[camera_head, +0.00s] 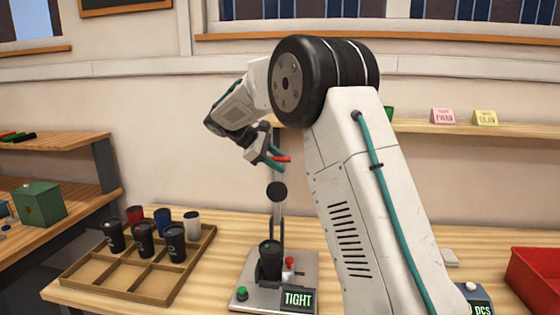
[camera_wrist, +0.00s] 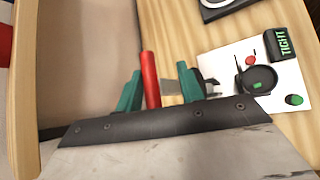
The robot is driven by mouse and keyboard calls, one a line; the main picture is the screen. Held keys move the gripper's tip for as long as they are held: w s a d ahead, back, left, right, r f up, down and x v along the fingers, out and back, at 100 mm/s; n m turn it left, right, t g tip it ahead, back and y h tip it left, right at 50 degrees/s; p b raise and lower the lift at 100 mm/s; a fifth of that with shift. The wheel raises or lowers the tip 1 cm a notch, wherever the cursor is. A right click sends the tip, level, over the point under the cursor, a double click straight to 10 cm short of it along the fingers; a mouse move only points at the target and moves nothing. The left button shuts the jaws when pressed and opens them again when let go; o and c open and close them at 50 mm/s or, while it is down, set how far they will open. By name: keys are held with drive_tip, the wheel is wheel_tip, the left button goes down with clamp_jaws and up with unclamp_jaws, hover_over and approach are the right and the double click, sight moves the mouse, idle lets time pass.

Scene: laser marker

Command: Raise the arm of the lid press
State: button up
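The lid press (camera_head: 302,270) stands on the table, with a grey base plate, an upright post and a display reading TIGHT. A dark lidded cup (camera_head: 269,262) stands on its base, and the press's round black pad (camera_head: 277,191) hangs above the cup with a clear gap. The red handle (camera_head: 283,159) of the press arm is high up at my gripper (camera_head: 267,156). In the wrist view, the red handle (camera_wrist: 151,80) lies between the teal fingers of my gripper (camera_wrist: 160,72). The fingers are apart, with a visible gap on the right side of the handle.
A wooden tray (camera_head: 75,277) with several cups stands left of the press. A green button (camera_head: 241,293) and a red knob (camera_head: 290,262) are on the press base. A red bin (camera_head: 535,280) is at the far right. A shelf (camera_head: 430,127) with small cards runs along the wall behind.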

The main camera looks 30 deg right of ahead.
drive_tip(key=shift+d, duration=0.1)
drive_tip(key=v, duration=0.8)
drive_tip(key=shift+s, duration=0.15)
drive_tip(key=s+a+r+m+t+y, duration=0.1)
drive_tip(key=s+a+m+y, duration=0.1)
drive_tip(key=s, duration=0.8)
drive_tip(key=s+a+r+m+t+y, duration=0.1)
drive_tip(key=s+a+y, duration=0.1)
drive_tip(key=s, duration=0.9)
drive_tip(key=s+a+f+m+t+y, duration=0.1)
drive_tip(key=s+a+f, duration=0.1)
drive_tip(key=s+f, duration=0.2)
drive_tip(key=s+a+f+m+y, duration=0.2)
drive_tip(key=s+f, duration=0.1)
drive_tip(key=s, duration=0.7)
drive_tip(key=s+a+f+m+t+y, duration=0.1)
drive_tip(key=s+a+f+m+y, duration=0.1)
drive_tip(key=s, duration=0.6)
wheel_tip(320, 180, down, 3)
drive_tip(key=shift+a+r+t, duration=0.15)
drive_tip(key=shift+a+t, duration=0.15)
drive_tip(key=shift+a, duration=0.3)
